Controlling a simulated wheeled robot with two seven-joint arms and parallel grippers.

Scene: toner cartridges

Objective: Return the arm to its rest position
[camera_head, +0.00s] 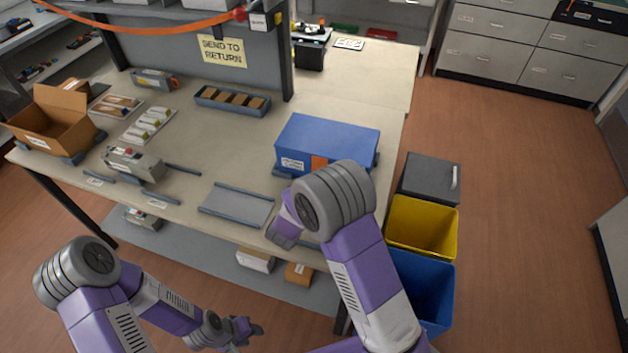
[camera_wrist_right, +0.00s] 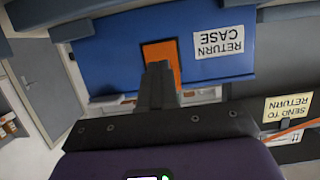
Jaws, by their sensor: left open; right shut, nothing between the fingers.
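My left gripper (camera_head: 254,329) is open and empty at the bottom of the head view, low in front of the bench and away from its objects. My right arm (camera_head: 335,200) is raised and bent at the front right of the bench. Its gripper is not clearly visible in the head view. In the right wrist view the right gripper (camera_wrist_right: 159,72) is shut with nothing in it. It points at the blue return case (camera_wrist_right: 115,60), which has an orange patch and a white label. The case (camera_head: 328,142) sits on the right of the bench; the gap to it cannot be told.
The bench (camera_head: 228,160) holds a grey cartridge (camera_head: 135,163) on rails, an open cardboard box (camera_head: 52,120), a divided tray (camera_head: 232,101) and an empty grey cradle (camera_head: 236,206). A yellow bin (camera_head: 422,226) and a blue bin (camera_head: 432,285) stand right of my right arm.

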